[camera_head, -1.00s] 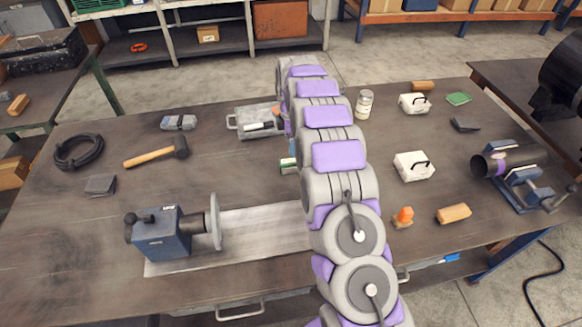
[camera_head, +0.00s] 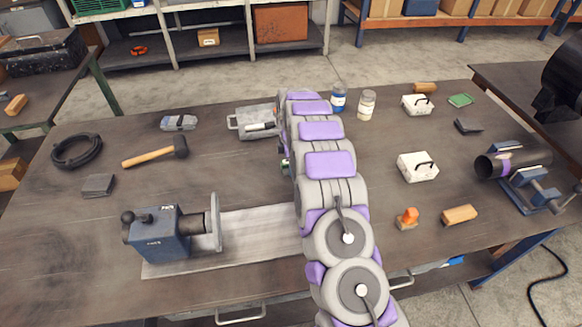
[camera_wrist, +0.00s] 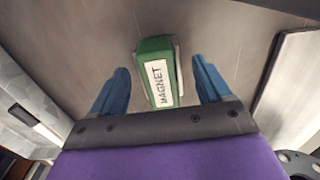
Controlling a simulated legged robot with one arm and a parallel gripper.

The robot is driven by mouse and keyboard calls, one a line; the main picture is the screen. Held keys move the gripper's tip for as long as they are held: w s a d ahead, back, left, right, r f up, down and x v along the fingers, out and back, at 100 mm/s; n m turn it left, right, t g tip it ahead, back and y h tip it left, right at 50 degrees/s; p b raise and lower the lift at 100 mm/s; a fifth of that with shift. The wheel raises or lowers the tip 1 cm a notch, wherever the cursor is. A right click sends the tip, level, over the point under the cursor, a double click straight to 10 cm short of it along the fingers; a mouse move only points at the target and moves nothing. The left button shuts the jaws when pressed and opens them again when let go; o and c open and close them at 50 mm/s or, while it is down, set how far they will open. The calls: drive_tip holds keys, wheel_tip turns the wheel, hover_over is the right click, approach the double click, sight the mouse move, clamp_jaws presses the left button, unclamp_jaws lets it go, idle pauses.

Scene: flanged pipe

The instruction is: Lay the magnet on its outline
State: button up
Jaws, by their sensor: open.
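The magnet (camera_wrist: 158,75) is a green block with a white label reading MAGNET. In the wrist view it stands between the two blue fingers of my gripper (camera_wrist: 161,88), with a gap on each side. The gripper is open and not closed on it. In the head view my arm hides the gripper and nearly all of the magnet; only a small green bit (camera_head: 285,166) shows at the arm's left edge. I cannot make out the magnet's outline in either view.
A blue vise-like fixture (camera_head: 160,238) with a flange stands at the front left. A hammer (camera_head: 150,155) lies at left. Jars (camera_head: 366,105) and white boxes (camera_head: 416,168) stand at right. The table's left middle is mostly clear.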

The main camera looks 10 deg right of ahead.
drive_tip(key=shift+a, duration=0.2)
drive_tip(key=shift+c, duration=1.2)
drive_tip(key=shift+d, duration=0.25)
drive_tip(key=c, duration=1.2)
drive_tip(key=shift+a, duration=0.1)
clamp_jaws()
drive_tip(key=shift+r, duration=0.15)
